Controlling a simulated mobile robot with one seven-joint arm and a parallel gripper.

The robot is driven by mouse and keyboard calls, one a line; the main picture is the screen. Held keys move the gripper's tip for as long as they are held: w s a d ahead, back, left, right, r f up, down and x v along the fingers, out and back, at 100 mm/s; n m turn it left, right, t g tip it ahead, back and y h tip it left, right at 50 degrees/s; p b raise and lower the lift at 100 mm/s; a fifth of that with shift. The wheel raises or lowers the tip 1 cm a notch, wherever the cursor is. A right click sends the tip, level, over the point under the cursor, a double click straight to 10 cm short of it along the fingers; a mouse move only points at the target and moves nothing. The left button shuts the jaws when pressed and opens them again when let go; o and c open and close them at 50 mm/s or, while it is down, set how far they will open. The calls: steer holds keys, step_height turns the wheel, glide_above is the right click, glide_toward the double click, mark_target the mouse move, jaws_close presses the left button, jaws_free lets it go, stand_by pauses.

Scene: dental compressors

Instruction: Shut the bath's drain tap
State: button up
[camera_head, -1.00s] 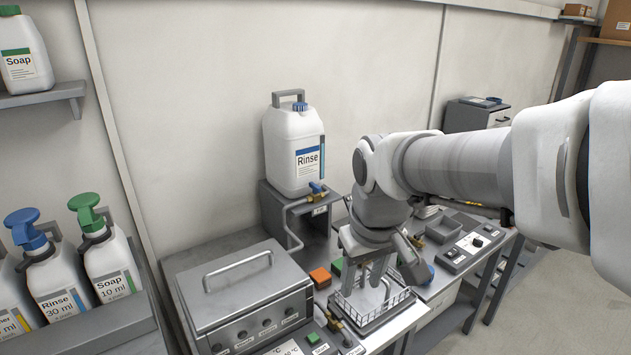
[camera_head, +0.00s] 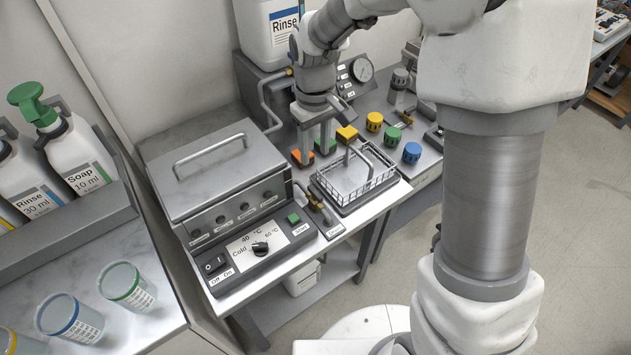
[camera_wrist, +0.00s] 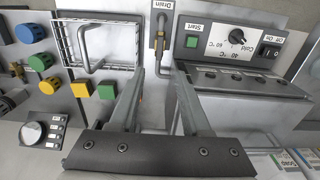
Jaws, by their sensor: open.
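The bath (camera_head: 215,165) is a grey box with a closed, handled lid, at the centre left in the head view; its front also shows in the wrist view (camera_wrist: 250,82). The brass drain tap (camera_head: 318,206) sits at its right front corner, beside a Drain label (camera_head: 335,231). In the wrist view the tap (camera_wrist: 160,50) lies ahead of and between my finger ends. I cannot tell its lever's angle. My gripper (camera_head: 314,157) is open and empty, pointing down behind the tap, with fingers in front of the orange and green blocks in the head view. It shows large in the wrist view (camera_wrist: 158,85).
A wire basket (camera_head: 352,184) with an upright handle stands right of the tap. Orange (camera_head: 302,159), yellow (camera_head: 346,134) and blue (camera_head: 412,153) pieces are close by. The bath's control panel (camera_head: 262,247) is in front. A Rinse canister (camera_head: 272,35) stands behind.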

mark_target(315, 191)
step_height(315, 191, down, 13)
steer(key=shift+f+b, duration=0.15)
steer(key=shift+b, duration=0.2)
jaws_close()
